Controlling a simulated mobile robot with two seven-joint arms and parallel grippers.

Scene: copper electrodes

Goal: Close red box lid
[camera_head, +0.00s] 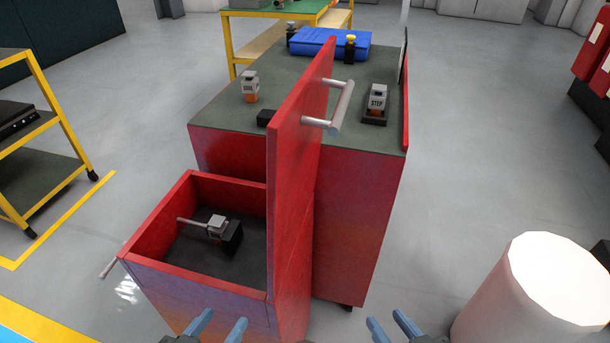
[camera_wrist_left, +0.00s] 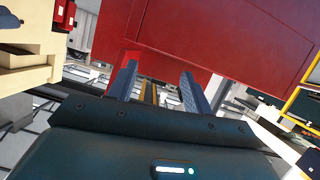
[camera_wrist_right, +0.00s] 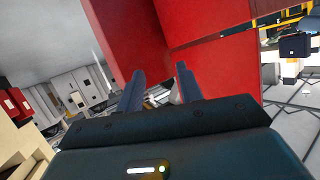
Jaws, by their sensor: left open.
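The red box (camera_head: 145,268) is open at the front left of a red cabinet in the head view. Its red lid (camera_head: 292,165) stands upright along the box's right side, with a metal handle (camera_head: 342,106) near its top. A small grey and black device (camera_head: 218,226) lies inside the box. My left gripper (camera_head: 223,318) is open and empty at the bottom edge, in front of the box. My right gripper (camera_head: 387,318) is open and empty to the right of the lid. Red panels show beyond the fingers in both wrist views.
The dark top of the red cabinet (camera_head: 221,111) holds a blue case (camera_head: 330,43), a grey device (camera_head: 376,101) and smaller items. A white cylinder (camera_head: 535,295) stands at the lower right. A yellow-framed cart (camera_head: 45,130) stands at left.

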